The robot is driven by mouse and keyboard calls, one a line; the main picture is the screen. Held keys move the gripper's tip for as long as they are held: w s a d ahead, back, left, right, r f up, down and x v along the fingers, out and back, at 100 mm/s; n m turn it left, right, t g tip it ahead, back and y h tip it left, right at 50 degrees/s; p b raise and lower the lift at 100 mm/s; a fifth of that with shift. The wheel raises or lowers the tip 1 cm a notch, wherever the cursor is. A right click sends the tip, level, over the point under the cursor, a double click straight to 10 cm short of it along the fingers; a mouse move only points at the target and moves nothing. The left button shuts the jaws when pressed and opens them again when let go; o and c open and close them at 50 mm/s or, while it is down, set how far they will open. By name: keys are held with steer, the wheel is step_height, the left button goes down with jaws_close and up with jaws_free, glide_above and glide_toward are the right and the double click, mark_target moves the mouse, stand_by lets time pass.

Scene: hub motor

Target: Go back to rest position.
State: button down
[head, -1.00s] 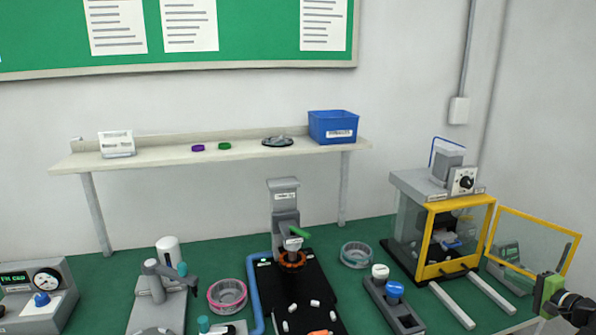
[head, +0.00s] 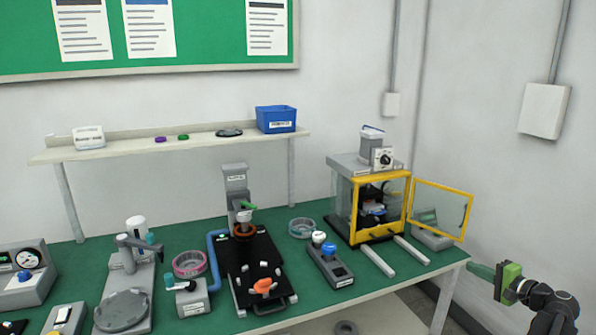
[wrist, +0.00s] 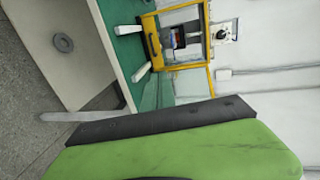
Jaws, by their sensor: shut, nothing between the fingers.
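My gripper (head: 487,272) is at the right of the head view, past the right end of the green bench (head: 185,238). It is shut and empty, pointing left toward the bench's edge. In the wrist view its green and black body (wrist: 180,150) fills the lower part. The yellow-framed cabinet (head: 381,176) stands at the right end of the bench with its door (head: 443,184) swung open. My gripper is below and to the right of that door, apart from it in the head view.
Two pale rails (head: 378,261) lie before the cabinet. A black tray (head: 262,306) with white pieces and an orange piece sits mid-bench. A shelf (head: 110,151) with a blue bin (head: 276,119) stands behind. A grey ring (head: 346,328) lies beneath the bench. A wall box (head: 545,111) hangs at right.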

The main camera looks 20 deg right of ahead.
steer(key=w+a+r+n+g+y+p, duration=0.15)
steer(key=w+a+n+y, duration=0.35)
steer(key=w+a, duration=1.5)
steer(key=w+a+f+n+g+y+p, duration=0.1)
steer(key=w+a+n+g+y, duration=0.15)
steer(key=a, duration=0.85)
steer(key=w+a+f+n+g+y+p, duration=0.1)
steer(key=w+a+f+g, duration=0.15)
steer(key=a, duration=0.85)
steer(key=s+a+f+n+g+p, duration=0.1)
steer(key=s+a+f+n+g, duration=0.1)
steer(key=a, duration=0.6)
steer(key=s+a+f+n+g+h, duration=0.1)
steer(key=a+f+n+g, duration=0.1)
steer(key=a, duration=0.6)
steer(key=s+a+f+n+g+p, duration=0.1)
steer(key=s+a+n+g, duration=0.1)
steer(key=a, duration=0.7)
steer(key=s+a+f+n+g+h, duration=0.2)
steer(key=s+a+f+n+h, duration=0.1)
steer(key=s+a+f, duration=0.15)
steer(key=s+d+f+g+h, duration=0.1)
steer(key=s+d+h, duration=0.3)
steer(key=d, duration=0.5)
steer(key=shift+s+h+p, duration=0.35)
steer(key=shift+s+p, duration=0.05)
steer(key=shift+s, duration=0.25)
